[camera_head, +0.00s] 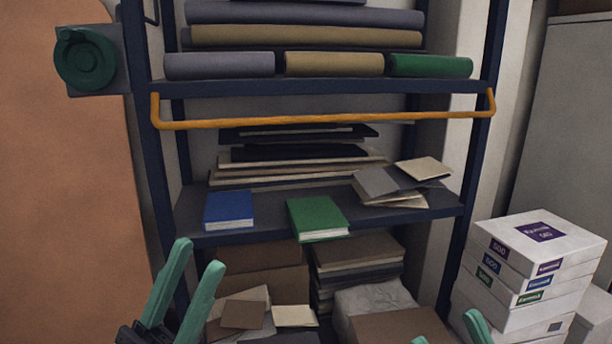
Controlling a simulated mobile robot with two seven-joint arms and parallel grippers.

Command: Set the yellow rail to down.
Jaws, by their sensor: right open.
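The yellow rail (325,120) is a bar spanning the front of the navy shelf rack. Its bent ends meet the two uprights near the upper shelf board, and the bar sits just below that board, above the shelf with books. My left gripper (198,255) has teal fingers, spread apart and empty, at the lower left, well below the rail. My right gripper (448,329) shows only its teal fingertips at the bottom edge, apart and empty. The rest of it is cut off. Neither gripper touches the rail.
A blue book (229,208) and a green book (317,216) lie at the front of the middle shelf (420,212). Rolled fabric, including a green roll (431,65), lies on the upper shelf. White boxes (530,262) stand at right. A green round knob (85,57) is at upper left.

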